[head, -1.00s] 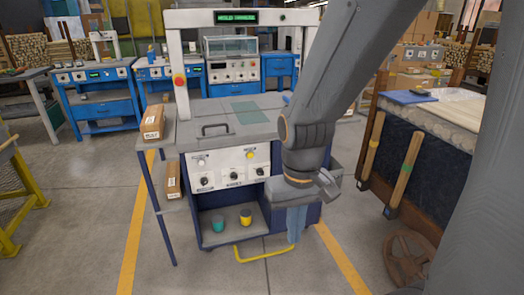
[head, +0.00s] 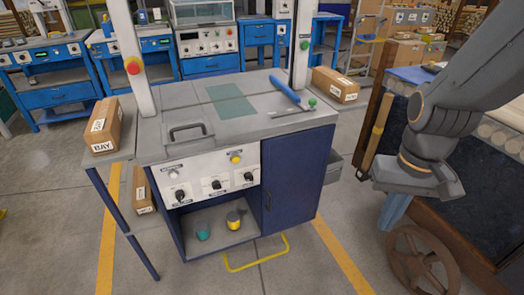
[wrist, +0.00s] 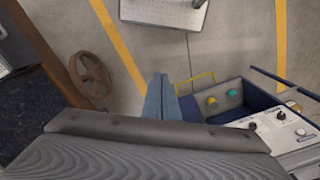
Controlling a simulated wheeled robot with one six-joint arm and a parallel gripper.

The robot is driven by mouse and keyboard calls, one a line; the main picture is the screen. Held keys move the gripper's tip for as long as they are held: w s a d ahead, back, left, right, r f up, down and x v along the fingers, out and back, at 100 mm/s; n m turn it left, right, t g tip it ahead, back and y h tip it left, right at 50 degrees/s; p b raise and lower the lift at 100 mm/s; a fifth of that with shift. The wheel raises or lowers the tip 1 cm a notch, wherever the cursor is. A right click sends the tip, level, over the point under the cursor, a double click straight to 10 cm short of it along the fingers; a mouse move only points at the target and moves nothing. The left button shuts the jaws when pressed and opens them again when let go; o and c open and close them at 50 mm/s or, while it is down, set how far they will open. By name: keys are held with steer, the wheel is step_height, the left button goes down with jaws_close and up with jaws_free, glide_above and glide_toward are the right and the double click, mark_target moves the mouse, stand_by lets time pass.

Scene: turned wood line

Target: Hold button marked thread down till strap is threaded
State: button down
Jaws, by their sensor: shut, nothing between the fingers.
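The strapping machine (head: 175,125) has a grey top and a white control panel (head: 208,198) on its front. The panel carries a white button (head: 173,174) at upper left and a yellow button (head: 236,160) at upper right, with dark knobs below. The labels are too small to read, so I cannot tell which is marked thread. No strap can be made out. My gripper (head: 394,208) is right of the machine, well apart from the panel. Its blue fingers are together and empty in the wrist view (wrist: 160,97), where the panel (wrist: 290,130) is at lower right.
Cartons lie on the left side shelf (head: 103,125) and at the machine's back right (head: 334,85). A yellow floor bar (head: 257,264) runs before the open cabinet. A brown wheel (head: 422,262) and dark cart stand at right. A red button (head: 133,66) is on the left post.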

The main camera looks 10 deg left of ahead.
mark_target(236, 160)
stand_by(0.3)
steer(key=w+a+f+m+t+y+p, duration=0.1)
steer(key=w+a+f+t+p, duration=0.15)
steer(key=w+a, duration=0.55)
steer(key=w+a+f+m+t+p, duration=0.1)
steer(key=w+a+f+t+p, duration=0.2)
steer(key=w, duration=0.9)
steer(key=a+f+m+y+p, duration=0.1)
steer(key=a+f+y+p, duration=0.2)
steer(key=a, duration=0.8)
steer(key=a+f+m+y+p, duration=0.1)
steer(key=a+f+y+p, duration=0.2)
steer(key=a+f, duration=0.4)
steer(key=a+y, duration=0.1)
steer(key=a, duration=0.4)
steer(key=shift+w+m, duration=0.15)
steer(key=shift+m, duration=0.25)
steer(key=shift+w+a, duration=0.1)
steer(key=shift+w, duration=0.05)
steer(key=w+a+b, duration=0.3)
steer(key=w+a, duration=0.1)
steer(key=w, duration=0.3)
steer(key=shift+a+b, duration=0.2)
steer(key=shift+b, duration=0.1)
steer(key=shift+w, duration=0.2)
